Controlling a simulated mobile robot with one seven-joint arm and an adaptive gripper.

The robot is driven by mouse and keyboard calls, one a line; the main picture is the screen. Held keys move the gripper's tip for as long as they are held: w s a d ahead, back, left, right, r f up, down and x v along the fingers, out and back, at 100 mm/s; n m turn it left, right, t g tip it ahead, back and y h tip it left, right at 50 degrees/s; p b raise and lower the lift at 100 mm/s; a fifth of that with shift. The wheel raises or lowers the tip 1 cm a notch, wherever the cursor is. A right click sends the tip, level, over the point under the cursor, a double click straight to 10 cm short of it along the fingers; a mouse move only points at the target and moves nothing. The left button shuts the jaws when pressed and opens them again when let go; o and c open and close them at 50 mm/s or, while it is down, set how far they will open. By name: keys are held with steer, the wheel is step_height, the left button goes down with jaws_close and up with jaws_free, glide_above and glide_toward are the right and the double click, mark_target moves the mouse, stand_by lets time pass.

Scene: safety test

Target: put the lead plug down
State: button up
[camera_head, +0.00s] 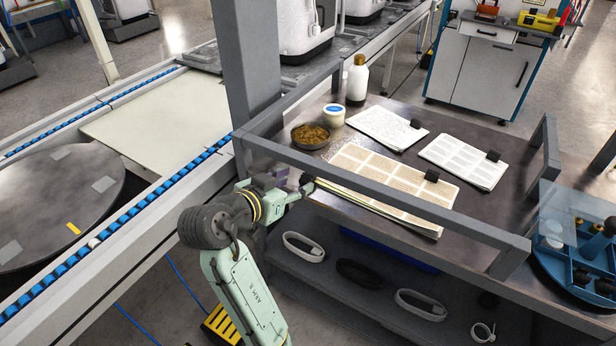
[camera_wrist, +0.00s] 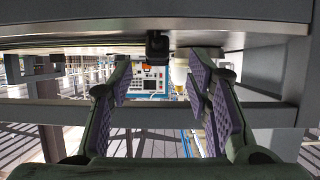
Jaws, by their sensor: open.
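My gripper (camera_head: 300,188) is at the left edge of the table (camera_head: 490,215), beside the large printed sheet (camera_head: 385,180). In the wrist view my gripper (camera_wrist: 160,85) shows two purple-padded fingers spread wide, with nothing held between them. That view looks upside down, with a flat surface along its top. A small dark block (camera_wrist: 157,45) shows against that surface, beyond the fingers. I cannot tell whether it is the lead plug. In the head view no thing is clearly the lead plug; small black blocks (camera_head: 432,175) lie on the papers.
A grey rail (camera_head: 400,192) runs along the table's near side. A bowl of brown grains (camera_head: 310,135), a tub (camera_head: 333,115) and a white bottle (camera_head: 357,80) stand at the back left. Coiled cables (camera_head: 310,247) lie on the lower shelf. A grey post (camera_head: 247,60) rises at the left.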

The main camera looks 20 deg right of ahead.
mark_target(307, 176)
steer(key=x, duration=0.3)
steer(key=shift+w+d+r+p, duration=0.1)
steer(key=shift+d+p, duration=0.2)
steer(key=shift+d, duration=0.25)
steer(key=shift+w+d+f, duration=0.25)
steer(key=shift+w+d, duration=0.05)
steer(key=shift+w, duration=0.05)
steer(key=shift+c, duration=0.4)
jaws_close()
